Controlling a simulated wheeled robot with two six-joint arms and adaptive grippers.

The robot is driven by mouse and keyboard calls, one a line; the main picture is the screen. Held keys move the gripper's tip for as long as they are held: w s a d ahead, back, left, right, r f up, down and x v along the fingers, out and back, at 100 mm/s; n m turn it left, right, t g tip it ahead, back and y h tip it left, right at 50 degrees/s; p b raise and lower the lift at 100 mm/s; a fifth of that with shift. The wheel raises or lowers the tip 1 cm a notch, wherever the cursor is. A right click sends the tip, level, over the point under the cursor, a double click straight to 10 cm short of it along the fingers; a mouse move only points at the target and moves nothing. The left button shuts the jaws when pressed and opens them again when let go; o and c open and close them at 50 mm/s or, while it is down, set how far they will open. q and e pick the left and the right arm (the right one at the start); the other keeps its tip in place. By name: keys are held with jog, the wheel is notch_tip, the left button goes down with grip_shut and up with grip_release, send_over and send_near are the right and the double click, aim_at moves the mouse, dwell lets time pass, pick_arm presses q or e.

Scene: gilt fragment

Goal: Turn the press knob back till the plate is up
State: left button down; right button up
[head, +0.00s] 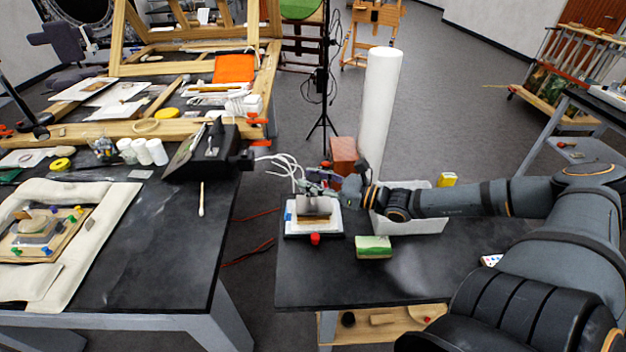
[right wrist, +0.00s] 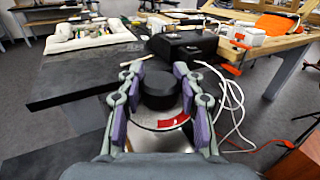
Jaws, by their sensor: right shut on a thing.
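The press (head: 292,231) stands near the left edge of the right table, with a pale base and a small red part at its front. Its silvery plate (head: 314,206) shows above a brownish layer; I cannot tell how wide the gap between them is. My right gripper (head: 322,190) reaches in from the right over the press. In the right wrist view, the black round press knob (right wrist: 160,88) sits between the purple finger pads, and the right gripper (right wrist: 158,86) is shut on it. A silvery round surface with a red mark shows under the knob. My left gripper is not in view.
A green and cream block (head: 374,247) lies right of the press. Behind are a white bin (head: 420,226), a brown block (head: 343,150) and a tall white roll (head: 379,110). White cables (head: 285,165) hang close behind the press.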

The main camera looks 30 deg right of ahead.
jog(key=shift+f+n+g+y+b, duration=0.1)
jog(key=shift+n+g+y+b, duration=0.6)
jog(key=shift+y, duration=0.3)
dwell(1.8)
jog(key=shift+n+g+y+b, duration=0.9)
jog(key=shift+n+g+y, duration=0.2)
dwell(2.3)
dwell(0.3)
jog(key=o, duration=1.2)
